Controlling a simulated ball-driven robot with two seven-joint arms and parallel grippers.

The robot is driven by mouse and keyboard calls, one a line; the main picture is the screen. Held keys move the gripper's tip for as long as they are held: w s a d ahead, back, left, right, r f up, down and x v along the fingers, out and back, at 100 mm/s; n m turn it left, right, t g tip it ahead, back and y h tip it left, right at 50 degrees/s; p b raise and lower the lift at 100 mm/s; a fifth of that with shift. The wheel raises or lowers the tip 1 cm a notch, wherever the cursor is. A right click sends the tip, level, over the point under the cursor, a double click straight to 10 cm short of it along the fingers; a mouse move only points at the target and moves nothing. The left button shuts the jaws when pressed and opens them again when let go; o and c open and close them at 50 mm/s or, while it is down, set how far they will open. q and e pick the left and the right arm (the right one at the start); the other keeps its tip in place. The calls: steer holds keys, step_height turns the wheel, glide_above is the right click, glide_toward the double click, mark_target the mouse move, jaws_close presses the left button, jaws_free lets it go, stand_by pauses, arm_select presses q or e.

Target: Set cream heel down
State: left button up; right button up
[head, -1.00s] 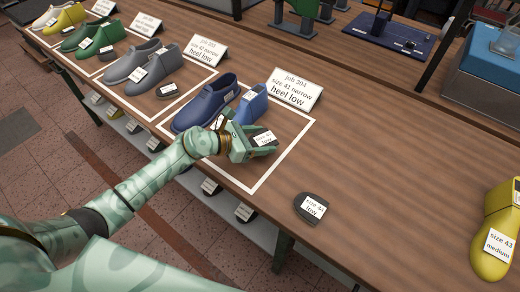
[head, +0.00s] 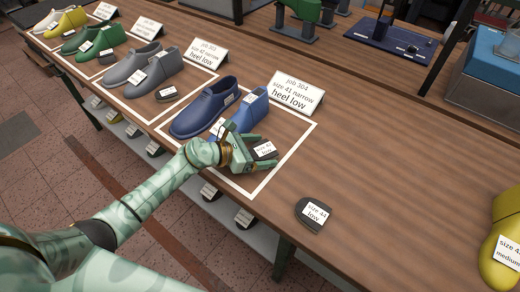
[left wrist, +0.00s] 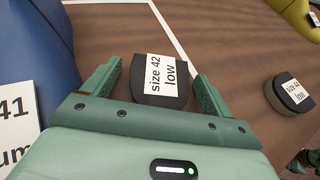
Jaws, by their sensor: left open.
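No cream heel shows. A dark heel piece with a white "size 42 low" label (head: 265,150) lies inside the white outline of job 304, in front of the blue last (head: 245,117). My left gripper (head: 258,155) is open with its fingers on either side of this heel. In the left wrist view the heel (left wrist: 160,82) sits between the two fingers, with a gap on each side.
A blue shoe (head: 205,107) stands beside the last, with the job 304 card (head: 295,93) behind. A loose dark "size 44 low" heel (head: 312,214) lies right of the outline. A yellow last (head: 502,240) stands at the right edge. Wood between them is clear.

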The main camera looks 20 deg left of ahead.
arm_select(q)
steer(key=shift+r, duration=0.1)
steer(key=shift+s+a+r, duration=0.1)
steer(key=shift+a+r, duration=0.05)
steer(key=shift+a, duration=0.05)
steer(key=p+v, duration=0.1)
steer(key=v, duration=1)
steer(key=shift+s+a+p, duration=0.2)
steer(key=shift+s+p, duration=0.05)
steer(key=shift+p, duration=0.05)
